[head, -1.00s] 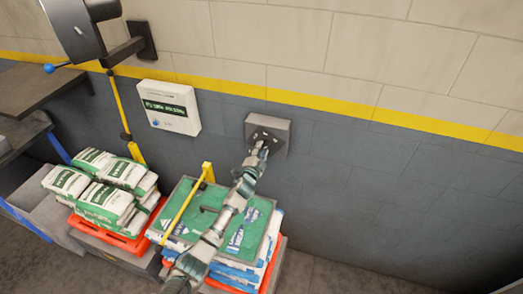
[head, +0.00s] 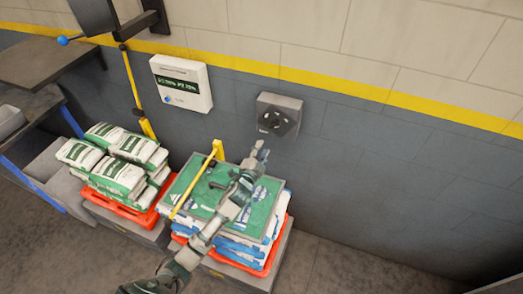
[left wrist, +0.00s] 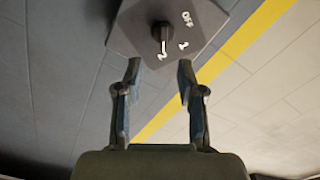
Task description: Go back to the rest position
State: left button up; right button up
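My left gripper (head: 258,152) is in front of the grey wall, just below and to the left of a grey switch box (head: 279,116) and apart from it. In the left wrist view the two fingers (left wrist: 160,72) are spread with nothing between them. Beyond the fingertips is the switch box (left wrist: 135,28) with a dark rotary knob (left wrist: 162,36) and the marks OFF, 1 and 2. The knob's white line appears to point at the 2. My left arm reaches up from the bottom over a pallet of sacks. My right gripper is not in view.
Blue-and-white sacks under a green sheet (head: 205,190) lie on a red pallet beneath my arm, beside a yellow bar (head: 217,148). Green-and-white sacks (head: 120,178) are stacked to the left. A white display box (head: 181,83) hangs on the wall. The floor at right is clear.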

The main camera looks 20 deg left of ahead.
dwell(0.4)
pick_arm(q)
jog(key=s+f+n+g+y, duration=0.2)
jog(key=s+f+n+g, duration=0.4)
jog(key=s+f, duration=0.8)
jog(key=s+d+f+n+g+h, duration=0.1)
jog(key=s+f+n+g, duration=0.2)
jog(key=s, duration=1)
jog(key=s+d+f+n+g+h, duration=0.15)
jog(key=s+g, duration=0.35)
jog(key=s, duration=0.9)
notch_tip(320, 180, down, 30)
jog(key=s+a+g, duration=0.1)
jog(key=s+g, duration=0.1)
jog(key=s, duration=0.1)
jog(key=s+a+f+g+y+b, duration=0.1)
jog(key=s+a+f, duration=0.2)
jog(key=s+f, duration=1.1)
jog(key=shift+s+f, duration=0.2)
jog(key=shift+s, duration=0.9)
